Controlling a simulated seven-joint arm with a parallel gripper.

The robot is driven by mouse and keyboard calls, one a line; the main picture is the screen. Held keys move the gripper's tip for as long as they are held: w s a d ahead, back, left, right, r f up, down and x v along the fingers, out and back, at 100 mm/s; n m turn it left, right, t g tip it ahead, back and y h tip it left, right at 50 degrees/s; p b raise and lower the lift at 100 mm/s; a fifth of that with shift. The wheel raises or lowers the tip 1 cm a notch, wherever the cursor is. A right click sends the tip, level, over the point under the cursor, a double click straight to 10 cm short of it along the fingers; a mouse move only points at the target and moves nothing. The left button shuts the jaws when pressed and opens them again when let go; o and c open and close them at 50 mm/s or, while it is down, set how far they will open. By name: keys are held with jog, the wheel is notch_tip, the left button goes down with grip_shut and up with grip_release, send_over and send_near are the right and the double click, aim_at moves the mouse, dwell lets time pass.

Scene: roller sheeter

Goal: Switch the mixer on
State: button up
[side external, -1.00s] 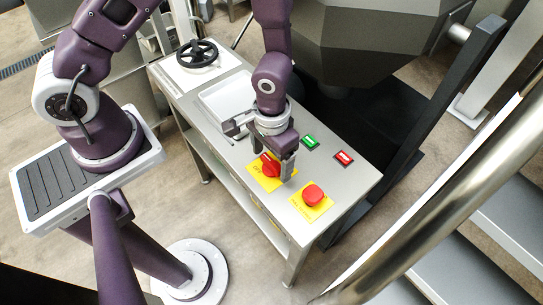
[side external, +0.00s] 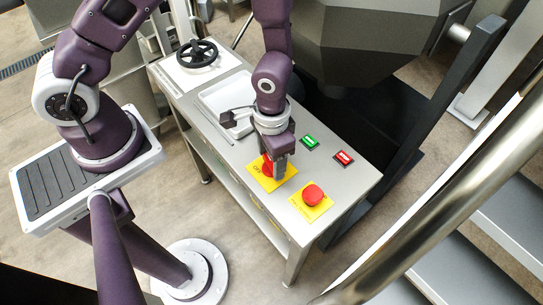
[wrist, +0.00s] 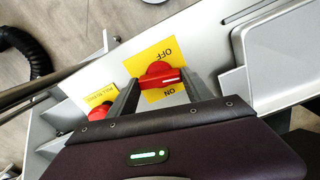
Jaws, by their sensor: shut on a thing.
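A red rotary knob (wrist: 158,72) sits on a yellow plate (wrist: 172,48) marked OFF and ON. In the wrist view, OFF reads above the knob and ON below it. The knob's grip bar lies roughly crosswise there, between the two words. My gripper (wrist: 162,81) is shut on the knob, one finger at each end of the bar. In the side view my gripper (side external: 274,168) points down at the yellow plate (side external: 261,181), and its fingers hide much of the knob (side external: 267,162). A large dark grey faceted vessel (side external: 365,45) stands behind the table.
A red mushroom button (side external: 313,195) on another yellow plate is near the table's front corner. A green button (side external: 310,142) and a red button (side external: 344,157) lie along the far edge. A black handwheel (side external: 197,54) and a pale tray (side external: 222,97) are farther left.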

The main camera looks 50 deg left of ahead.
aim_at(271, 162)
jog(key=m, duration=1.1)
jog(key=shift+m, duration=2)
jog(key=o, duration=1.4)
jog(key=shift+c, duration=0.2)
jog(key=shift+r, duration=0.1)
notch_tip(271, 162, up, 7)
